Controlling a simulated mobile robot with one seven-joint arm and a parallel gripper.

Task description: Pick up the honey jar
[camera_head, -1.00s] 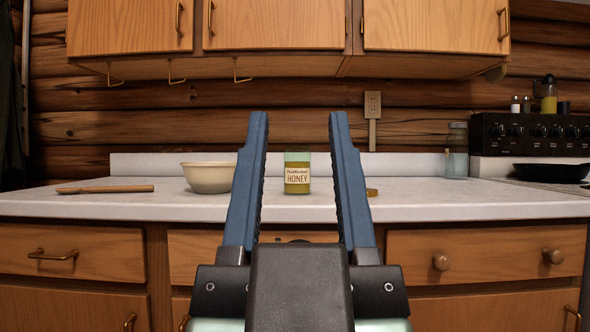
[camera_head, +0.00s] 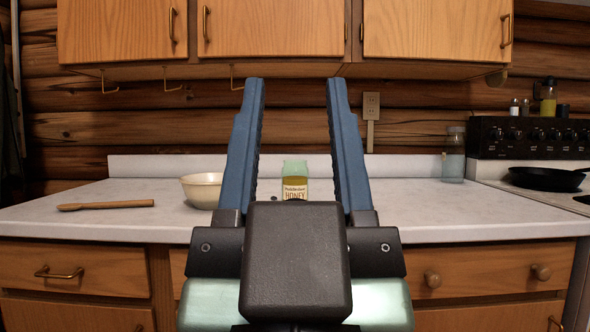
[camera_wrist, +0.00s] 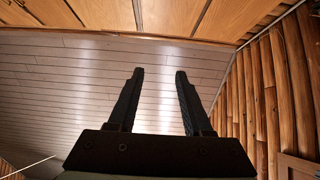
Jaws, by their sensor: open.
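The honey jar (camera_head: 294,186) stands upright on the white counter, with a pale label reading "HONEY" and a clear greenish top. It shows between my gripper's fingers in the head view, and its lower part is hidden behind my gripper's body. My gripper (camera_head: 293,82) is open and empty, its two blue fingers pointing up in front of the counter. In the wrist view my gripper (camera_wrist: 159,71) points at the ceiling and cabinet undersides, and the jar does not show there.
A cream bowl (camera_head: 202,190) stands left of the jar, and a wooden spoon (camera_head: 106,205) lies further left. A glass jar (camera_head: 454,155) stands at the back right near the stove, which bears a black pan (camera_head: 546,178). Wall cabinets (camera_head: 270,30) hang above the counter (camera_head: 420,210).

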